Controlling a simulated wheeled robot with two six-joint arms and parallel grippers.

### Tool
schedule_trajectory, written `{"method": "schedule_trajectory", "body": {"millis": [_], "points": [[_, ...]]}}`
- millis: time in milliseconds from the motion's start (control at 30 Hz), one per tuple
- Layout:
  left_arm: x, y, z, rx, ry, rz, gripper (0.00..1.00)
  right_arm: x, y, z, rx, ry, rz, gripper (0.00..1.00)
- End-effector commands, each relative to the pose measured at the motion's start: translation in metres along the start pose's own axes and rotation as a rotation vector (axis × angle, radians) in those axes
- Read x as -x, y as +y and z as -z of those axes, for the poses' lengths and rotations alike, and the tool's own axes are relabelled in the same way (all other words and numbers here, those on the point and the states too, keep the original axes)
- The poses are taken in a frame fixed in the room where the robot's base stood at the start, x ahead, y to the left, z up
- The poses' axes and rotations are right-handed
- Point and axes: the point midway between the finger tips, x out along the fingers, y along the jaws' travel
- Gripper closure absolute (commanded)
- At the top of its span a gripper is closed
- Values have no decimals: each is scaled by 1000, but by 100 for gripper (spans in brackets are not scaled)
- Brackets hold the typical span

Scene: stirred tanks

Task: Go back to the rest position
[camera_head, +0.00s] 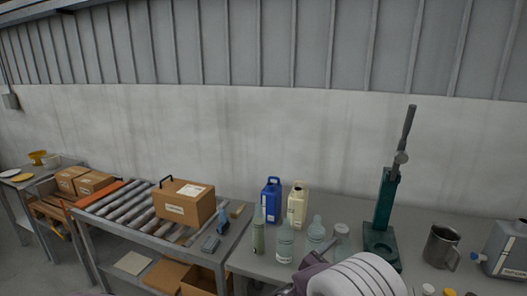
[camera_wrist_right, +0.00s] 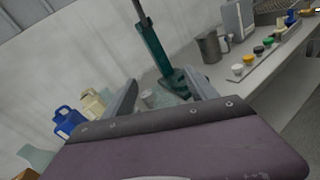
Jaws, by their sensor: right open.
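My right gripper (camera_head: 300,278) is low in the head view, at the front of the bench, with my white ribbed arm beside it. In the right wrist view its two grey fingers (camera_wrist_right: 163,92) stand apart with nothing held between them. A pale-capped jar (camera_wrist_right: 148,97) shows beyond the gap, farther off on the bench. My left gripper is not in the head view.
Clear bottles (camera_head: 285,243), a blue jug (camera_head: 271,199) and a cream jug (camera_head: 298,204) stand close to my right gripper. A green lever press (camera_head: 383,205), a metal mug (camera_head: 441,247) and a grey canister (camera_head: 507,250) stand right. A carton (camera_head: 185,204) sits on rollers at left.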

Motion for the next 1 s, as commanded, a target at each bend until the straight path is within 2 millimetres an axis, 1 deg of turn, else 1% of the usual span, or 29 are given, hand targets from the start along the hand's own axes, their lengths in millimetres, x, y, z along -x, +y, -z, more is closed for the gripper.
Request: {"method": "schedule_trajectory", "body": {"millis": [33, 67, 100, 167, 200, 233, 267, 300, 333, 367, 400, 433, 500, 533, 600, 700, 767, 1000], "points": [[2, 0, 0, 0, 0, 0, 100, -12, -41, -12, -56, 26, 134, 34], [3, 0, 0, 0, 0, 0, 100, -16, -69, -15, -97, 52, 226, 34], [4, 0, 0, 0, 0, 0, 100, -16, -107, -16, -162, 90, 354, 34], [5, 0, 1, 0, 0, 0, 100, -4, -162, -11, -284, 159, 557, 34], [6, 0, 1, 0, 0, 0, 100, 12, -196, -3, -387, 209, 697, 34], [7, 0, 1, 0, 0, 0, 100, 28, -218, 7, -478, 250, 807, 34], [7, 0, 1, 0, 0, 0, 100, 47, -235, 18, -579, 292, 918, 34], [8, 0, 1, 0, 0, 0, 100, 73, -249, 34, -723, 343, 1055, 34], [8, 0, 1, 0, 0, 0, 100, 92, -253, 46, -832, 379, 1147, 34], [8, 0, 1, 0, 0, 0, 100, 110, -252, 58, -942, 411, 1231, 34], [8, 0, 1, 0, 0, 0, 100, 131, -245, 72, -1083, 447, 1329, 34], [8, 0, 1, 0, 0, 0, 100, 144, -237, 82, -1181, 470, 1393, 34], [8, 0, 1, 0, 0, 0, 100, 167, -215, 101, -1375, 510, 1511, 34], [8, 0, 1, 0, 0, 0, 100, 174, -206, 107, -1442, 517, 1553, 34], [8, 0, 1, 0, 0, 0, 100, 181, -189, 117, -1579, 519, 1626, 34], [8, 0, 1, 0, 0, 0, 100, 178, -170, 121, -1717, 519, 1660, 34], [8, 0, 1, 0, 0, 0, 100, 175, -166, 122, -1745, 523, 1650, 34], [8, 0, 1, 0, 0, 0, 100, 174, -166, 122, -1747, 520, 1650, 34]]}}
